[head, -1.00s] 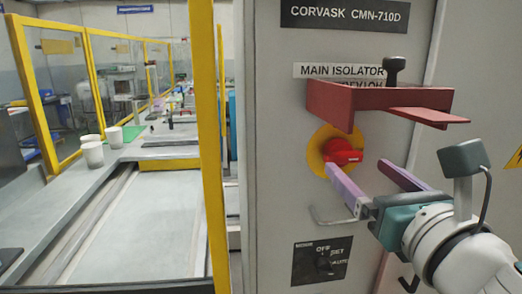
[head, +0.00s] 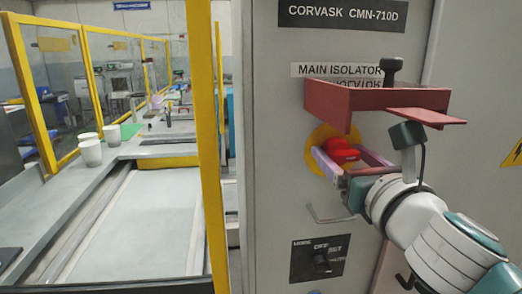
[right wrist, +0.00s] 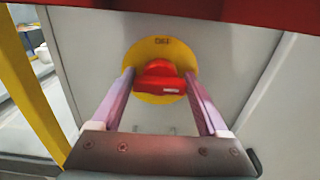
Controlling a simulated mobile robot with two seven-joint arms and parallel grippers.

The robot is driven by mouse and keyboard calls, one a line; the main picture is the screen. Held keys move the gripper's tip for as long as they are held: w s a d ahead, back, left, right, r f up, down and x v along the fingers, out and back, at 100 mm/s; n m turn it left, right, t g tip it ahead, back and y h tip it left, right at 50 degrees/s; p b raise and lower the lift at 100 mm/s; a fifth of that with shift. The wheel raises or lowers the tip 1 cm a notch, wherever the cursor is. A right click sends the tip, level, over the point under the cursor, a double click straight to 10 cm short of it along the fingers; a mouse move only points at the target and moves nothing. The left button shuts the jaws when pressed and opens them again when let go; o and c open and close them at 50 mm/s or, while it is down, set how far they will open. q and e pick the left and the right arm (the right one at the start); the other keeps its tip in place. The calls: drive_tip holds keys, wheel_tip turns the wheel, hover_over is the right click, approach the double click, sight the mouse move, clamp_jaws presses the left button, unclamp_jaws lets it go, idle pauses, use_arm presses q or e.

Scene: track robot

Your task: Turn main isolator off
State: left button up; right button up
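The main isolator is a red rotary handle (head: 341,151) on a yellow disc (head: 319,163), on the grey cabinet front below the "MAIN ISOLATOR" label (head: 338,70). In the right wrist view the red handle (right wrist: 160,78) sits in the middle of the yellow disc (right wrist: 148,48). My right gripper (head: 345,155) is open, with its purple fingers on either side of the handle. In the right wrist view the right gripper's fingertips (right wrist: 159,78) reach the disc, with gaps between them and the handle. My left gripper is not in view.
A dark red bracket (head: 375,100) juts out just above the handle and my right gripper. A bent metal hook (head: 330,215) and a black mode switch panel (head: 318,258) are below. A yellow post (head: 207,150) stands to the left.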

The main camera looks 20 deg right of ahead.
drive_tip(key=c, duration=0.5)
drive_tip(key=shift+n, duration=0.4)
drive_tip(key=n+p, duration=0.1)
drive_tip(key=n, duration=0.2)
drive_tip(key=shift+a, duration=0.1)
drive_tip(key=n+p, duration=0.1)
drive_tip(key=n, duration=0.4)
drive_tip(key=shift+a, duration=0.1)
drive_tip(key=n+p, duration=0.1)
drive_tip(key=n, duration=0.3)
drive_tip(key=shift+f+n, duration=0.1)
drive_tip(key=shift+n, duration=0.3)
drive_tip(key=n+p, duration=0.1)
drive_tip(key=n, duration=0.3)
drive_tip(key=shift+f, duration=0.1)
drive_tip(key=shift+n, duration=0.3)
